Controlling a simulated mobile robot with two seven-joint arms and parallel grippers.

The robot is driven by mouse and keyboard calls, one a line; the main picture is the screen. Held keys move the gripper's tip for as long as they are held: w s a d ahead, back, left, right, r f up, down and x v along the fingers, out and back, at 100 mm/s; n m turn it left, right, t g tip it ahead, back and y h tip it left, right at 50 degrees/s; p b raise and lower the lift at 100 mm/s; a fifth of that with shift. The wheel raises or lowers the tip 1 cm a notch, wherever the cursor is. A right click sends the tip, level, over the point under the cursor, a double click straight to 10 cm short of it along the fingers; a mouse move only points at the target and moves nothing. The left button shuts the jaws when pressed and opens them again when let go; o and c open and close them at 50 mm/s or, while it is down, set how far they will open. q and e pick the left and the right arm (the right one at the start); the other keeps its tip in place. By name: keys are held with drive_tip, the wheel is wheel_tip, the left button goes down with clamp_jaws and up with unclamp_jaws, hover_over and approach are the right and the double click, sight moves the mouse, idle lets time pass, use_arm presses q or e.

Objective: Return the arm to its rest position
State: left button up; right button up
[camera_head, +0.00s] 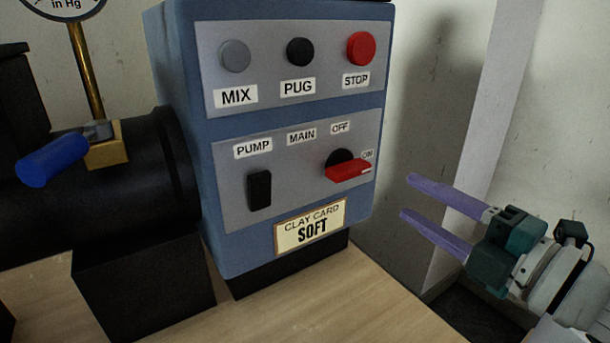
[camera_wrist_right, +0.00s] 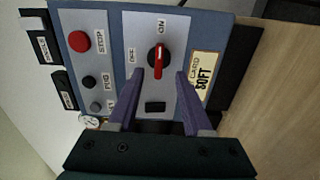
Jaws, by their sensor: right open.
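My right gripper (camera_head: 405,197) is open and empty, with two purple fingers pointing left toward the blue control box (camera_head: 200,190). It stands apart from the box, to the right of the red main switch (camera_head: 348,171). The switch handle lies sideways, its tip by the ON label. In the right wrist view the open fingers (camera_wrist_right: 154,85) frame the lower panel, and the red switch (camera_wrist_right: 158,60) shows beyond their tips. My left gripper is in neither view.
The box has a grey MIX button (camera_head: 234,56), a black PUG button (camera_head: 300,52), a red STOP button (camera_head: 361,48) and a black pump rocker (camera_head: 259,190). A black machine with a blue-handled valve (camera_head: 52,160) stands left. The wooden tabletop (camera_head: 330,300) is clear in front.

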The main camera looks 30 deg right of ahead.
drive_tip(key=shift+s, duration=0.2)
idle(0.3)
wheel_tip(320, 180, up, 10)
drive_tip(key=s+m+g+h+p, duration=0.2)
drive_tip(key=m+g+h+p, duration=0.3)
drive_tip(key=m+p, duration=0.7)
drive_tip(key=s+a+r+m+g+y+p, duration=0.45)
drive_tip(key=s+a+r+g+p, duration=0.55)
drive_tip(key=s+a+p, duration=0.4)
wheel_tip(320, 180, up, 36)
drive_tip(key=d+p, duration=0.1)
drive_tip(key=p, duration=3.5)
drive_tip(key=shift+s+d+f+t, duration=0.15)
drive_tip(key=shift+s+d+t, duration=0.1)
drive_tip(key=shift+t, duration=0.05)
drive_tip(key=shift+h, duration=0.25)
